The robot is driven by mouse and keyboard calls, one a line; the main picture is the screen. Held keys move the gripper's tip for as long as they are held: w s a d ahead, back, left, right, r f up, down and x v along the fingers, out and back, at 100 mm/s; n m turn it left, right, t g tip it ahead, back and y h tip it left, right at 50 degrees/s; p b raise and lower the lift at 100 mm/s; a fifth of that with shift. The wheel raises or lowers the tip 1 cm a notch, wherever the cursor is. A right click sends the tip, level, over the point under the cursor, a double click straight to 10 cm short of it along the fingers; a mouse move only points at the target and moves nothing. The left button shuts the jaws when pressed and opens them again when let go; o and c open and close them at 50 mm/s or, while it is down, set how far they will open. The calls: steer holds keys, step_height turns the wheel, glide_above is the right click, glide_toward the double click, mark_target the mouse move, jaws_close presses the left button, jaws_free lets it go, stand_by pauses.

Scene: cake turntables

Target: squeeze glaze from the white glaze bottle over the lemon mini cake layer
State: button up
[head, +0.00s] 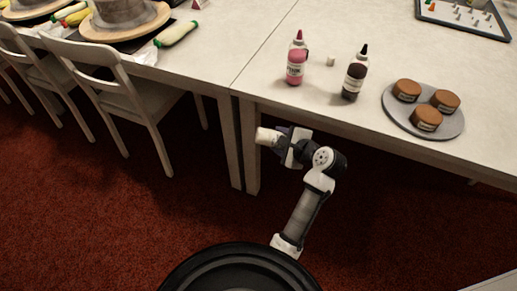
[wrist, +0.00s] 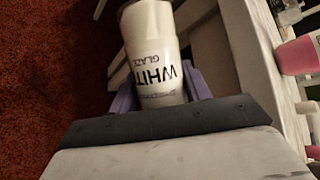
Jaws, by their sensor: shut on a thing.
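My gripper (head: 283,139) is shut on the white glaze bottle (head: 267,137), in front of the table's near edge and below its top. In the wrist view the bottle (wrist: 155,70) lies between the purple fingers, its "WHITE GLAZE" label upside down. Its far end runs out of the top of that view, so the nozzle is hidden. Three small brown-topped cakes with pale labels, a left one (head: 407,90), a right one (head: 445,101) and a front one (head: 427,118), sit on a round grey plate (head: 397,121). The labels are too small to show which is lemon.
A pink bottle (head: 296,62) and a dark brown bottle (head: 355,75) stand upright left of the plate. A small white cylinder (head: 331,61) is between them. A tray (head: 463,17) is at the back right. Chairs (head: 128,90) and a cake turntable (head: 125,29) are at left.

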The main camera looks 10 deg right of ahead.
steer(key=s+d+r+m+h, duration=0.4)
steer(key=d+r+m+h, duration=0.1)
steer(key=d+r, duration=0.4)
steer(key=s+d+r+m+h, duration=0.4)
steer(key=d+r+m+h, duration=0.2)
steer(key=d+r, duration=0.4)
steer(key=s+d+r+m+h, duration=0.4)
steer(key=d+r+m+h, duration=0.2)
steer(key=d+r+m, duration=0.2)
steer(key=shift+s+d+r+g, duration=0.25)
steer(key=shift+d+r, duration=0.4)
steer(key=shift+d, duration=0.4)
steer(key=shift+m+h, duration=0.3)
steer(key=shift+m, duration=0.1)
steer(key=shift+w, duration=0.1)
